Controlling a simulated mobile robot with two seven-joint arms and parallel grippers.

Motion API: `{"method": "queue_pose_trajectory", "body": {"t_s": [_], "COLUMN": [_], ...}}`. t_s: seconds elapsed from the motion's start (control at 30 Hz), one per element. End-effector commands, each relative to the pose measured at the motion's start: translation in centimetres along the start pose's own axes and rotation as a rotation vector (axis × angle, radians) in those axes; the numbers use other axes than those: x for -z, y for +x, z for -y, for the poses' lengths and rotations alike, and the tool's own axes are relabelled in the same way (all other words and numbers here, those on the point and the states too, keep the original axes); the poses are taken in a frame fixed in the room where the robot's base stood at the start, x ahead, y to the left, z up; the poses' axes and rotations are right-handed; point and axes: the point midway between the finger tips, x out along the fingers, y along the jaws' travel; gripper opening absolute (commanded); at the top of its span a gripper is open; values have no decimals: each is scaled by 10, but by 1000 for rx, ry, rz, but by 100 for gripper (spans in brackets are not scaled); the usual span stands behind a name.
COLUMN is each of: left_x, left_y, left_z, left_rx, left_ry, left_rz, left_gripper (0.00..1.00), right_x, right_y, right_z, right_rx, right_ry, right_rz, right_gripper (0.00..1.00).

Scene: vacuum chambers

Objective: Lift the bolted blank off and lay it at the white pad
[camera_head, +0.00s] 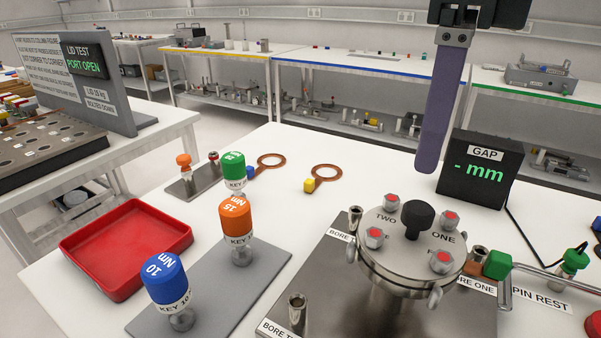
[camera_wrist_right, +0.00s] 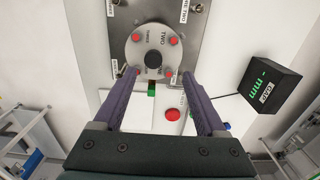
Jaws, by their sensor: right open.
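The blank (camera_head: 400,247) is a round steel disc with a black knob (camera_head: 417,217) at its centre and several red-marked hex bolts (camera_head: 374,237) around it. It sits on a flange above a steel base plate. In the right wrist view the blank (camera_wrist_right: 136,50) lies just beyond the fingertips. My right gripper (camera_head: 430,165) hangs above and slightly behind the knob, apart from it. The wrist view shows its purple fingers (camera_wrist_right: 160,74) wide apart with nothing between them. My left gripper is out of view. I cannot surely tell the white pad from the white tabletop.
A black GAP display (camera_head: 478,172) stands behind right of the blank. Blue, orange and green keys (camera_head: 235,220) stand to the left, beside a red tray (camera_head: 126,246).

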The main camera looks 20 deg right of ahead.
Motion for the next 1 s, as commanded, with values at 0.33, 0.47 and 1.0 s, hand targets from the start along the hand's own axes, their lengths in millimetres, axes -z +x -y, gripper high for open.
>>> {"method": "queue_pose_trajectory", "body": {"t_s": [0.33, 0.47, 1.0], "left_x": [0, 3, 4], "left_y": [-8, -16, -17], "left_z": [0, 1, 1], "left_rx": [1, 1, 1], "left_ry": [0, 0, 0], "left_rz": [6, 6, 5], "left_gripper": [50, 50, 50], "right_x": [1, 3, 2], "right_y": [41, 60, 89], "right_z": [-3, -7, -7], "right_rx": [-5, -7, -4], "right_ry": [-2, -3, -4], "right_rz": [-2, -4, 2], "right_gripper": [74, 74, 65]}}
